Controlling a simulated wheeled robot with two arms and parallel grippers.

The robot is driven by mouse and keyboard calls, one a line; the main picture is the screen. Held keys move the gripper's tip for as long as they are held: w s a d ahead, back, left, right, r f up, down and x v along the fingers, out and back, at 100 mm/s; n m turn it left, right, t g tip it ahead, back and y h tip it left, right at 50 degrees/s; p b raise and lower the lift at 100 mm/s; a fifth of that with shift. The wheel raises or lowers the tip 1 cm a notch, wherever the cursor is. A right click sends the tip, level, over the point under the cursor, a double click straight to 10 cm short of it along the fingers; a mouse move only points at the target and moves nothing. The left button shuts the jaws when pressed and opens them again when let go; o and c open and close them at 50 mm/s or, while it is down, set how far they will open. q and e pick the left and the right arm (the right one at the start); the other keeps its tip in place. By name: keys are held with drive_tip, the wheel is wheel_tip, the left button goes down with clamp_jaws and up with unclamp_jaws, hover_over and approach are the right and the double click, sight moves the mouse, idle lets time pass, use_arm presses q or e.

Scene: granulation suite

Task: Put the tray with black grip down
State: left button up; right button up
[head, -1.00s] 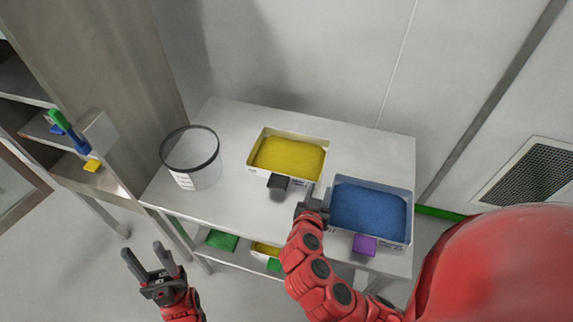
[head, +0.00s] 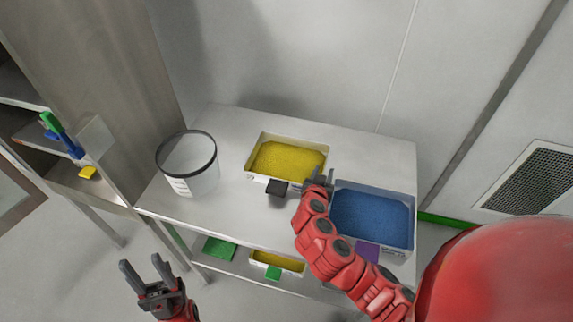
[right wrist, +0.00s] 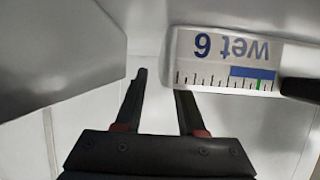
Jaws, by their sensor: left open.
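The tray with the black grip (head: 257,179) is an open whitish tray of yellow material, resting flat on the tabletop. Its black grip (head: 277,187) sticks out from its front wall. In the right wrist view its wall (right wrist: 222,60) bears a "wet 6" label and a scale, with the dark grip (right wrist: 300,88) at the right edge. My right gripper (head: 319,178) is beside the tray's right end, clear of the grip; its fingers (right wrist: 162,88) are apart with nothing between them. My left gripper (head: 140,262) is open and empty, low at the left, away from the table.
A blue-filled tray (head: 411,240) with a purple grip (head: 367,251) stands close on the right, partly behind my right arm. A clear tub (head: 190,166) with a dark rim stands left. The lower shelf holds a green item (head: 219,248) and a yellow-filled tray (head: 290,269). The tabletop (head: 350,148) behind is clear.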

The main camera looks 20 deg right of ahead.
drive_tip(key=shift+x, duration=0.95)
clamp_jaws()
idle(0.7)
